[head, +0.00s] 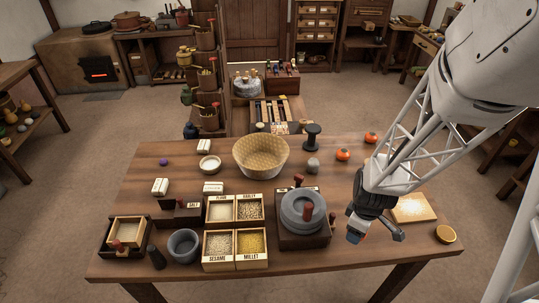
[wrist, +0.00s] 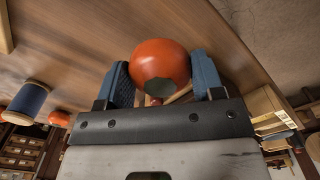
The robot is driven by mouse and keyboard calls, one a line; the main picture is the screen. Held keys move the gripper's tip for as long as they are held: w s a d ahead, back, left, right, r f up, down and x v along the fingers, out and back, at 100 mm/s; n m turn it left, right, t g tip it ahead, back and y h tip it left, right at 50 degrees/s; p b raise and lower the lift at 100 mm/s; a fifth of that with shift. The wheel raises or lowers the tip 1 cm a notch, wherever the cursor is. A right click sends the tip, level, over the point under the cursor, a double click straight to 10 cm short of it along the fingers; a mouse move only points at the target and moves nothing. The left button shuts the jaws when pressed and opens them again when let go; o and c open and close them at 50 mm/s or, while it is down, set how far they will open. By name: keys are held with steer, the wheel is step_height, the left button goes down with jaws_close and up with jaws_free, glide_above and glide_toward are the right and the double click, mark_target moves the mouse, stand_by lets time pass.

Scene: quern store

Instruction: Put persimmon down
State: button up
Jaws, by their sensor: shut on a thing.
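In the wrist view an orange-red persimmon (wrist: 160,68) with a dark green calyx sits between the two blue pads of my gripper (wrist: 158,78), which is shut on it. In the head view my gripper (head: 357,230) points down over the right front part of the wooden table (head: 375,268); the held persimmon is mostly hidden there. Whether it touches the table I cannot tell. Two other persimmons lie at the table's back right, one nearer (head: 343,155) and one farther (head: 371,138).
A stone quern (head: 303,210) stands left of my gripper. A board with pale flour (head: 412,208) and a small round bowl (head: 446,234) lie to the right. A woven basket (head: 261,155), dark spool (head: 312,137) and grain boxes (head: 235,248) stand farther left.

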step_height(320, 180, up, 10)
steer(key=shift+f, duration=0.1)
steer(key=shift+w, duration=0.2)
steer(key=w+a+r, duration=0.2)
steer(key=w+a, duration=0.2)
steer(key=w, duration=0.9)
glide_above(261, 165)
step_height(261, 165, down, 6)
steer(key=shift+w+f+m, duration=0.1)
steer(key=shift+f+m, duration=0.2)
steer(key=shift+f, duration=0.1)
steer(key=shift+f, duration=3.15)
